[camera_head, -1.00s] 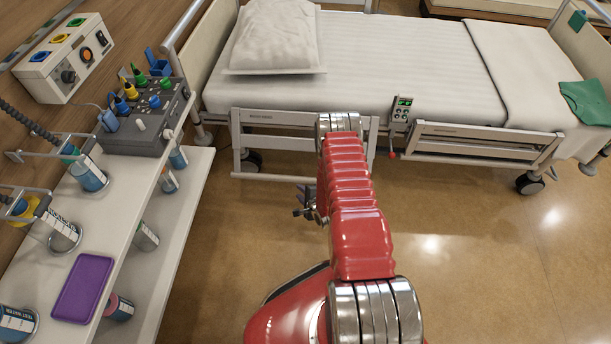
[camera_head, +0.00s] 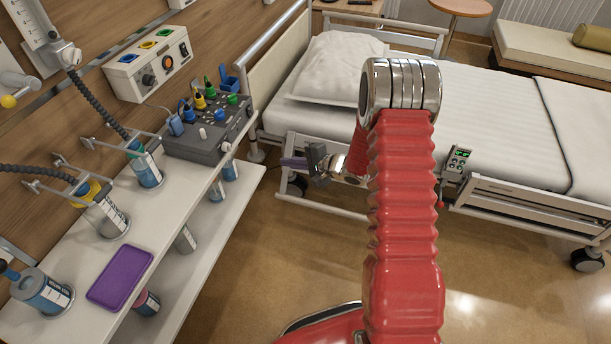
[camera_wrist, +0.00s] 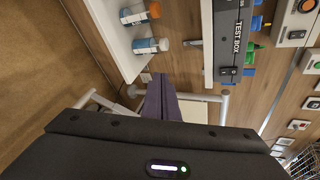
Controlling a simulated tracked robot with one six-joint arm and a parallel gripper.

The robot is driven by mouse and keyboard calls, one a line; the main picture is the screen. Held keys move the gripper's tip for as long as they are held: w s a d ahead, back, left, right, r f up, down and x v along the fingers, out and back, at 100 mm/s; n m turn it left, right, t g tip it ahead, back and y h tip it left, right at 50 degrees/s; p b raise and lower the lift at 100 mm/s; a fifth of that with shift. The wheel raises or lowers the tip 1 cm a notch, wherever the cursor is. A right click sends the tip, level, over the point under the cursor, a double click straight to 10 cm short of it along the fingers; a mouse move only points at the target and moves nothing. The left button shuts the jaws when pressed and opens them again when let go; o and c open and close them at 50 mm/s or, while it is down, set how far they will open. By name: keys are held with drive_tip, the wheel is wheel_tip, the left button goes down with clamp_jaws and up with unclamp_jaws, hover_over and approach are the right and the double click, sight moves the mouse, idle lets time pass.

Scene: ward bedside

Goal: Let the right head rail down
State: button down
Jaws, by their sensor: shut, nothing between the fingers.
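The bed's near-side head rail (camera_head: 292,143) is a pale rail along the mattress edge by the pillow, partly hidden behind my arm and gripper. Its latch cannot be made out. My gripper (camera_head: 292,162) is at the left part of this rail in the head view, fingers pointing left. Whether it touches the rail cannot be told. In the wrist view the purple fingers (camera_wrist: 160,98) are together and empty. Pale bars show beside them, but which bed part they are is unclear.
The near foot rail (camera_head: 530,200) and a bed handset (camera_head: 458,158) are right of my arm. A shelf (camera_head: 165,225) with bottles, a purple tray (camera_head: 120,277) and a grey test box (camera_head: 210,135) stands left. Floor between shelf and bed is clear.

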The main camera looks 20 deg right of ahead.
drive_tip(key=s+a+r+n+g, duration=0.35)
drive_tip(key=s+a+r, duration=0.25)
drive_tip(key=s+r, duration=0.3)
drive_tip(key=s+a+r+n+g, duration=0.3)
drive_tip(key=s+a+r+n, duration=0.3)
drive_tip(key=r, duration=0.5)
drive_tip(key=s+d+r+n+h, duration=0.1)
drive_tip(key=s+d+r+h, duration=0.1)
drive_tip(key=s, duration=0.5)
drive_tip(key=s+d+r+n+t+h, duration=0.1)
drive_tip(key=s+d+r+h, duration=0.2)
drive_tip(key=s, duration=0.5)
drive_tip(key=s+d+r+n+t+h, duration=0.1)
drive_tip(key=s+d+r+n+h, duration=0.1)
drive_tip(key=s+d+r, duration=0.3)
drive_tip(key=s+h, duration=0.1)
drive_tip(key=s, duration=0.1)
drive_tip(key=shift+s, duration=0.35)
drive_tip(key=shift+a+r, duration=0.1)
